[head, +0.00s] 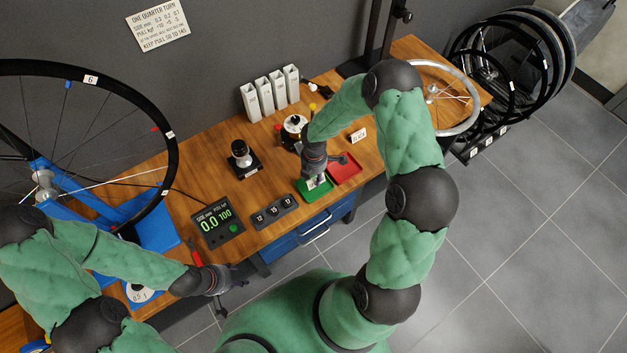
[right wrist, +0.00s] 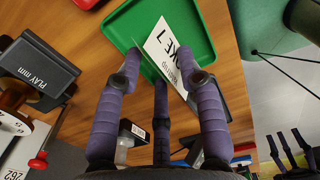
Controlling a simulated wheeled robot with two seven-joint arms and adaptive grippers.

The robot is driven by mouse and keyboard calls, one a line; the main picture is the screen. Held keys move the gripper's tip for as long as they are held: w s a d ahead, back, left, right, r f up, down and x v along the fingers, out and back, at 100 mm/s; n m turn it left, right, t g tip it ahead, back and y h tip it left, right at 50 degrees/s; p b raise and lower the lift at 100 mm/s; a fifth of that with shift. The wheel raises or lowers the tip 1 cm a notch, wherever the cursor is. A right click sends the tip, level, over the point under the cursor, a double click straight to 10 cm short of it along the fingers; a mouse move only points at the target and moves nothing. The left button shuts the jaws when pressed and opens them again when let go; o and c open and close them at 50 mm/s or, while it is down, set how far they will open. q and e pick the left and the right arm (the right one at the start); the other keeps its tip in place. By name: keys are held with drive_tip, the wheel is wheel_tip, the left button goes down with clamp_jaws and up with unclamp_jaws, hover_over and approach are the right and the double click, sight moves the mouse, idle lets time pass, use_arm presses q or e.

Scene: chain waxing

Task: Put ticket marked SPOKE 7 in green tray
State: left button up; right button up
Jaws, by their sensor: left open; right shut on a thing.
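The white ticket (right wrist: 168,50) shows the end of its print, reading "OKE 7", in the right wrist view; the rest is cut off or covered. My right gripper (right wrist: 163,78) is shut on the ticket, which lies across the view of the green tray (right wrist: 206,22). I cannot tell if the ticket touches the tray floor. In the head view my right gripper (head: 318,174) is over the green tray (head: 307,194), hiding part of it. My left gripper (head: 221,286) is open and empty, off the table's front edge.
A red tray (head: 348,172) sits right of the green tray. A block with several numbers (head: 273,212) and a display reading 0.0 (head: 217,227) stand to the left. White holders (head: 270,92) stand at the back, and a wheel (head: 90,79) fills the left.

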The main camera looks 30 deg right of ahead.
sight(313, 180)
wheel_tip(313, 180, down, 4)
drive_tip(key=shift+w+r+b, duration=0.1)
drive_tip(key=shift+r+b, duration=0.15)
drive_tip(key=shift+b, duration=0.8)
drive_tip(key=shift+r, duration=0.1)
drive_tip(key=shift+o, duration=1.4)
drive_tip(key=shift+f, duration=0.2)
drive_tip(key=o, duration=0.4)
drive_tip(key=shift+o, duration=0.2)
drive_tip(key=shift+r, duration=0.1)
